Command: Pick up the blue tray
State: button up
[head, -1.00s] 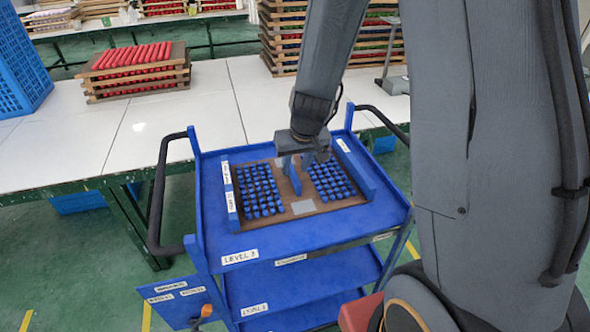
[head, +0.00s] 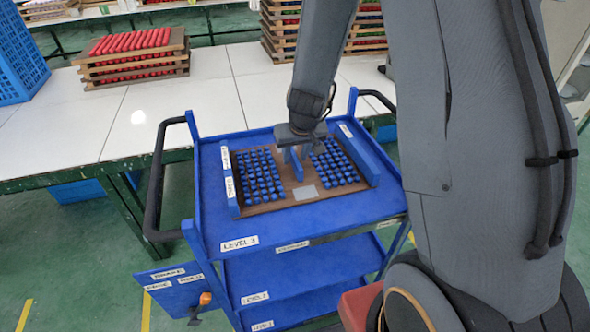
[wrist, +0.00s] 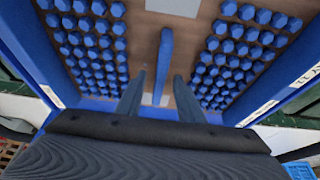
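The blue tray (head: 283,184) is a brown board with rows of blue pegs on both sides and an upright blue bar (head: 297,166) along its middle. It lies flat on the top shelf of a blue cart (head: 290,218). In the wrist view the board (wrist: 146,42) fills the upper part, with the blue bar (wrist: 165,62) upright in the centre. My gripper (head: 294,155) is over the tray's far half. In the wrist view my gripper (wrist: 158,82) is open, one finger on each side of the bar, with gaps between. Fingertip height against the bar is hard to judge.
Raised blue side walls (head: 358,156) flank the tray on the cart. A black cart handle (head: 157,185) stands at left. Behind is a white table (head: 80,130) with a stack of red-pegged trays (head: 135,70) and a blue crate (head: 20,60).

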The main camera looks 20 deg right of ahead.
jog(key=shift+b+x, duration=0.4)
jog(key=shift+x, duration=0.45)
jog(key=shift+c, duration=0.2)
grip_shut()
jog(key=shift+r, duration=0.1)
dwell(0.5)
